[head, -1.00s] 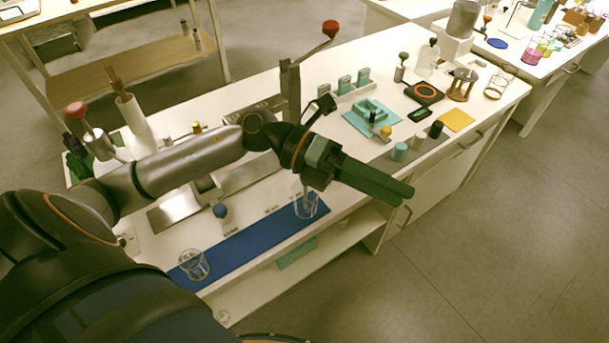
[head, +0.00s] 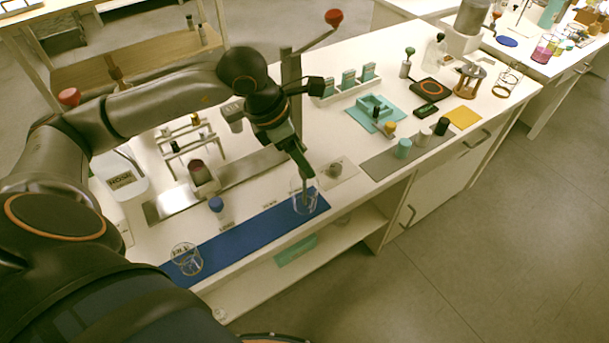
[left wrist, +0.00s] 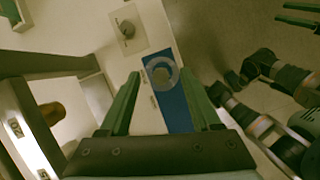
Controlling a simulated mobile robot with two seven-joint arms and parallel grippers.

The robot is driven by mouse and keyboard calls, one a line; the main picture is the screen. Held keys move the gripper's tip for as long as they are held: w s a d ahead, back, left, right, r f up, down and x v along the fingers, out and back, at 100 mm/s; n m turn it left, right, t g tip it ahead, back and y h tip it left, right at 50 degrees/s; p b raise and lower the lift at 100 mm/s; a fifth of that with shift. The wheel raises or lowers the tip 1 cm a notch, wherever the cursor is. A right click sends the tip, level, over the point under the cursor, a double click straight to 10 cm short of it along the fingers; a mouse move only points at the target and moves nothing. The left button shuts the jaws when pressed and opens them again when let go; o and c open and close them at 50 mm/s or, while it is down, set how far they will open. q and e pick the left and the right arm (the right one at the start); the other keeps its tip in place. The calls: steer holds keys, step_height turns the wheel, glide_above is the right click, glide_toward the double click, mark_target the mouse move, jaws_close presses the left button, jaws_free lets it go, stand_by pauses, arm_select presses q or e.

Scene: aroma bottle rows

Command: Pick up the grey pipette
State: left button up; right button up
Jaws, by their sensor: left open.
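My left gripper (head: 303,172) points down over the front edge of the bench, its fingers at a clear glass beaker (head: 304,202) on the blue mat. In the left wrist view, the left gripper (left wrist: 160,75) is open, with the beaker's round rim (left wrist: 160,73) showing between its fingertips and nothing held. A grey knob-topped piece (head: 335,169) stands on a pale square plate to the right. It also shows in the left wrist view (left wrist: 127,29); I cannot tell whether it is the grey pipette. My right gripper (left wrist: 298,15) shows its green fingers apart at the upper right.
A blue-capped bottle (head: 216,205) and another beaker (head: 187,259) are to the left. A rack (head: 190,135) stands behind them. A grey mat (head: 378,166) with several small jars lies to the right. A post with a red-ended lever (head: 333,17) rises behind the gripper.

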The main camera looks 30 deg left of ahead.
mark_target(305, 185)
arm_select(q)
steer(key=shift+x, duration=2.75)
steer(key=shift+s+a, duration=0.1)
steer(key=shift+s, duration=0.05)
steer(key=c, duration=0.8)
